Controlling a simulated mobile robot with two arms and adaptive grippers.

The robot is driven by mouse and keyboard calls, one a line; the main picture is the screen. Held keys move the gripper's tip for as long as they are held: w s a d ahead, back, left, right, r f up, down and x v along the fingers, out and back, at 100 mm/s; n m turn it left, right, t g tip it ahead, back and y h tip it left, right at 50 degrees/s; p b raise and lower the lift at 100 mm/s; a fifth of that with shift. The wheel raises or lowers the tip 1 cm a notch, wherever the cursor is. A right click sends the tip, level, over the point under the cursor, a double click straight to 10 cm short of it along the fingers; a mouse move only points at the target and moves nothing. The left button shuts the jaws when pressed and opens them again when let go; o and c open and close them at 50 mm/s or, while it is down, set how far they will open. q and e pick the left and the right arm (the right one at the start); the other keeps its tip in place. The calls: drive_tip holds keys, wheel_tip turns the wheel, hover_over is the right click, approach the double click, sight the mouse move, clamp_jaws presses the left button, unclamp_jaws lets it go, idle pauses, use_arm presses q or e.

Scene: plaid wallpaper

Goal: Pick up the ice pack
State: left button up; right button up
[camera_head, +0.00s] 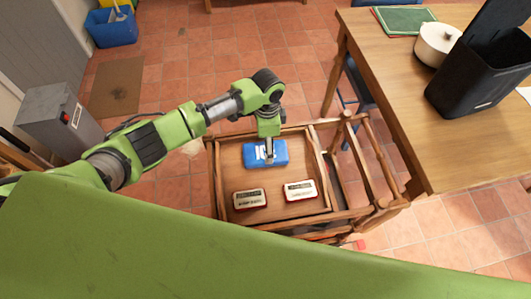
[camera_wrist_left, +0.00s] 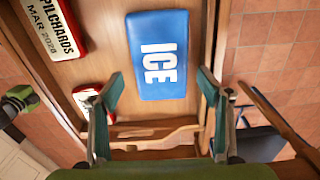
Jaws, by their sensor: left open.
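The ice pack (camera_head: 253,155) is a blue block lying flat in the wooden tray of a cart. In the left wrist view the ice pack (camera_wrist_left: 150,45) shows white letters reading ICE. My left gripper (camera_head: 268,154) is above it, pointing down, and hides part of its top. In the wrist view the fingers of my left gripper (camera_wrist_left: 158,88) are spread wide and empty, with the pack ahead between their lines. I cannot tell the exact height of the fingertips above it. My right gripper is not in view.
Two red and white tins, one left (camera_head: 250,198) and one right (camera_head: 300,190), lie nearer in the tray (camera_head: 273,217). The tray's raised wooden rim surrounds them. A table (camera_head: 400,110) with a white pot (camera_head: 437,43) and a black bin (camera_head: 478,75) stands at right.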

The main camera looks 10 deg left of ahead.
sight(254, 153)
use_arm(q)
drive_tip(key=f, duration=0.5)
drive_tip(key=shift+a, duration=0.2)
drive_tip(key=c, duration=1.1)
drive_tip(key=shift+r, duration=0.15)
